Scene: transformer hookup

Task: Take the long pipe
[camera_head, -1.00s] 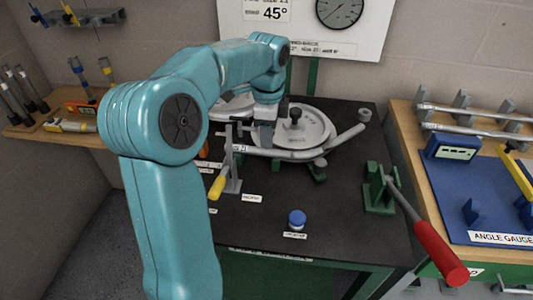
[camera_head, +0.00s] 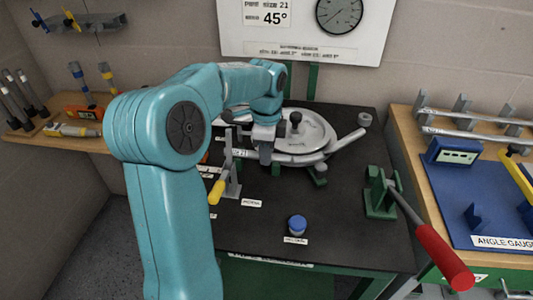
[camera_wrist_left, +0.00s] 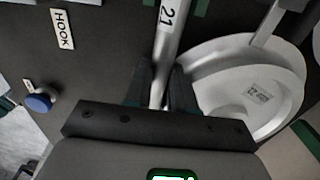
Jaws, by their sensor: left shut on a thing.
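A grey metal pipe marked 21 (camera_head: 340,144) lies across the front of the round bender disc (camera_head: 312,128) on the black-topped table, its right part angled back. My left gripper (camera_head: 265,157) is at the pipe's left part, pointing down. In the left wrist view the pipe (camera_wrist_left: 172,45) runs between the two dark fingers (camera_wrist_left: 160,88), which are shut on it; the disc (camera_wrist_left: 225,65) is beside it on the right. The fingertips are partly hidden in the head view. My right gripper does not show.
A yellow-handled clamp (camera_head: 217,190) and a blue-capped jar (camera_head: 297,224) stand on the table. A green fixture with a red-handled lever (camera_head: 445,258) juts out at the right. Two straight pipes (camera_head: 470,117) rest in a rack on the right bench. The front of the tabletop is mostly clear.

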